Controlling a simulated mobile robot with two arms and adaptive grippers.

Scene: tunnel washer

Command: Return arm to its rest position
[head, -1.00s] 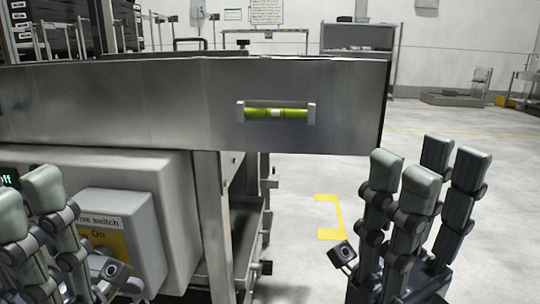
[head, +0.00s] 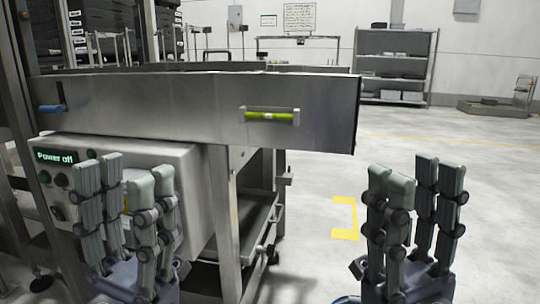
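My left gripper (head: 127,190) is in the lower left of the head view, fingers pointing up. Its fingers are spread with nothing between them, and they stand in front of the grey control box. My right gripper (head: 413,190) is in the lower right, fingers up and apart, empty, over open floor. Both grippers are apart from the steel machine frame (head: 190,120). The lower parts of both arms are out of view.
A blue handle (head: 51,108) is at the left. Grey shelves (head: 395,65) stand behind. Floor (head: 480,150) at right is clear.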

